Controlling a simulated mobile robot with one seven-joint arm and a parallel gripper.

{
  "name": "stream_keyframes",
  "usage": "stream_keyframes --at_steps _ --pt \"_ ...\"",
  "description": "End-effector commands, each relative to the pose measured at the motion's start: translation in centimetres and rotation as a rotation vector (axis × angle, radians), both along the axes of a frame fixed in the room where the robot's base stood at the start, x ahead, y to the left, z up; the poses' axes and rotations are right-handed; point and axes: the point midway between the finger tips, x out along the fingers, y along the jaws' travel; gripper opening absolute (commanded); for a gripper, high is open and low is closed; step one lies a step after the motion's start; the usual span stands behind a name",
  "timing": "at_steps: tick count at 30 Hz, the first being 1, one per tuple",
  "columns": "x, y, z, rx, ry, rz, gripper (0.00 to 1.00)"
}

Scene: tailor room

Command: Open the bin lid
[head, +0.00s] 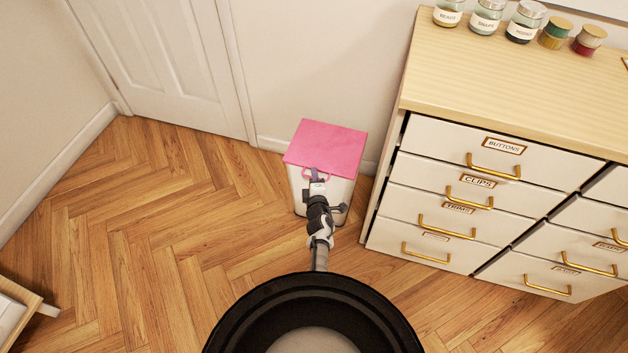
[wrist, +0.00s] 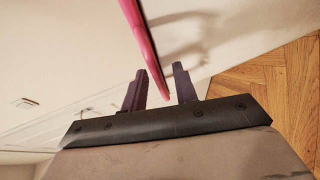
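The white bin (head: 338,193) stands on the floor against the wall, left of the drawer cabinet. Its pink lid (head: 328,145) lies flat over the top and looks shut. A small pink handle (head: 304,174) sticks out from the lid's front edge. My gripper (head: 314,172) is at this handle, in front of the bin, and hides part of it. In the wrist view, the pink lid (wrist: 143,40) shows edge-on, and its pink end reaches between the two dark fingers of my gripper (wrist: 158,70). The fingers stand apart, with gaps visible beside the pink part.
The drawer cabinet (head: 440,155) with brass handles stands close on the bin's right. Jars and spools (head: 488,15) stand on its top. A white door (head: 170,60) is behind on the left. The wooden floor (head: 150,220) left of the bin is clear.

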Motion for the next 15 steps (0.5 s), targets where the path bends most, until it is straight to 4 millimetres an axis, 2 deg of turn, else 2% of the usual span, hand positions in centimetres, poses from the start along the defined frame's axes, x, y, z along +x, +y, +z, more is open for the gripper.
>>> stream_keyframes --at_steps 10,15 --pt "0.34 0.05 -0.02 0.0 0.0 0.0 0.28" --pt "0.31 0.05 -0.08 0.0 0.001 0.0 0.05"
